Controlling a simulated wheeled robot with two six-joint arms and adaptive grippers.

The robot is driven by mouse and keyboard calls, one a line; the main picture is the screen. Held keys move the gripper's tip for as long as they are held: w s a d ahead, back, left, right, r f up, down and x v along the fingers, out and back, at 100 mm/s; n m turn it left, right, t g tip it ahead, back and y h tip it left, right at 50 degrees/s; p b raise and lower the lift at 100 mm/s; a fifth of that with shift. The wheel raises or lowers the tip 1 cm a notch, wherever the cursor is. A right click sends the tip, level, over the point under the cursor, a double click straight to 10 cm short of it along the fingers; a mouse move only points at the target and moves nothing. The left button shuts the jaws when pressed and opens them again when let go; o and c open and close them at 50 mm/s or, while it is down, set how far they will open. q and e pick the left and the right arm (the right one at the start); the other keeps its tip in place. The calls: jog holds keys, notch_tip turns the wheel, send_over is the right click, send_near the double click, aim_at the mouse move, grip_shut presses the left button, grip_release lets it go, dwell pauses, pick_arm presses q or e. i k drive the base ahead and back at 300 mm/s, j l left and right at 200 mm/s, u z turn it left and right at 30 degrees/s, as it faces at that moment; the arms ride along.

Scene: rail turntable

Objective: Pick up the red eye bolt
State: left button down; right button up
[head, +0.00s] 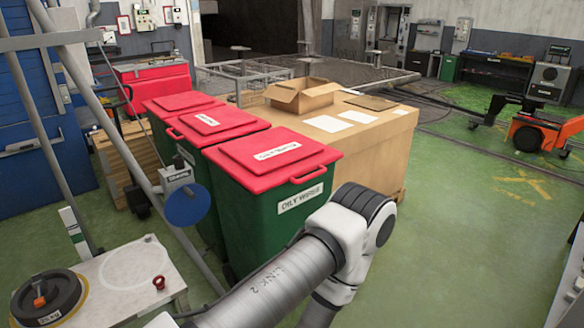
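A small red eye bolt (158,282) stands on the pale top of a small table (115,300) at the lower left of the head view. It is near the table's right edge, with bare surface around it. Neither gripper shows in this view. A white and grey link of my own arm crosses the lower middle, to the right of the table, and no fingers are visible on it.
A black weight disc (48,298) with an orange piece on top shares the table. Green bins with red lids (274,158) and a large cardboard box (372,130) stand beyond.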

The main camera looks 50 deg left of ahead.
aim_at(159, 286)
jog(key=u, duration=2.5)
